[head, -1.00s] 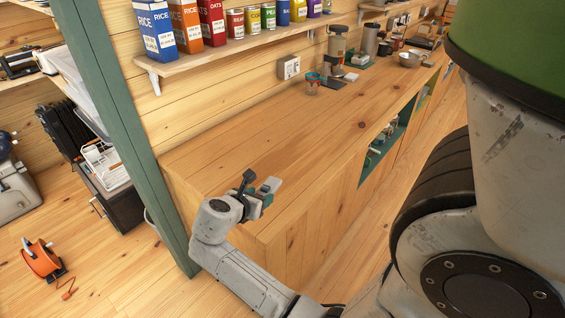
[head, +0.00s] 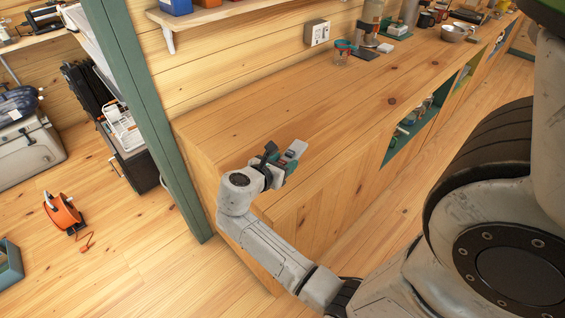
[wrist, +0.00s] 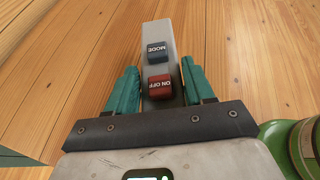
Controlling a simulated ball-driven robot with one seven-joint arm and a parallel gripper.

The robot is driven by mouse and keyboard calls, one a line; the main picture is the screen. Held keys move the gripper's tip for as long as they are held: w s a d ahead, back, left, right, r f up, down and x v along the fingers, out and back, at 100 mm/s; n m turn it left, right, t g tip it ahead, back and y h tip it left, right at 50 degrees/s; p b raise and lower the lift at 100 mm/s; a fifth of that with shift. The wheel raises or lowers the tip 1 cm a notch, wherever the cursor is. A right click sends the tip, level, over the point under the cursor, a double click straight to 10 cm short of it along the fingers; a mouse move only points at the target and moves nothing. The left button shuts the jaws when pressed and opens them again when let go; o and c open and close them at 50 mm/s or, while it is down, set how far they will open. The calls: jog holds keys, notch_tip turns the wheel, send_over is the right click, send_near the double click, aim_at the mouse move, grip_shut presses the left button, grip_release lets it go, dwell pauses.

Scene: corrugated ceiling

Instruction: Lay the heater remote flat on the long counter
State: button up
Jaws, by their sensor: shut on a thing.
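The heater remote (wrist: 158,68) is a slim light-grey bar with a dark blue MODE button and a red ON OFF button, seen in the wrist view. My gripper (wrist: 160,92) has its teal fingers shut on the remote's sides, and the remote sticks out past the fingertips. In the head view my gripper (head: 283,168) holds the remote (head: 296,150) over the near end of the long counter (head: 290,105). The counter is a pale wooden top with a planked front. I cannot tell the exact gap between remote and counter.
The counter's near half is bare. A green post (head: 150,110) rises beside the near end. An orange cable reel (head: 63,212) lies on the floor.

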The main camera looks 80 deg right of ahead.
jog(key=shift+f+b, duration=2.25)
jog(key=shift+b, duration=0.2)
jog(key=o, duration=1.1)
jog(key=shift+o, duration=0.2)
jog(key=v, duration=1.1)
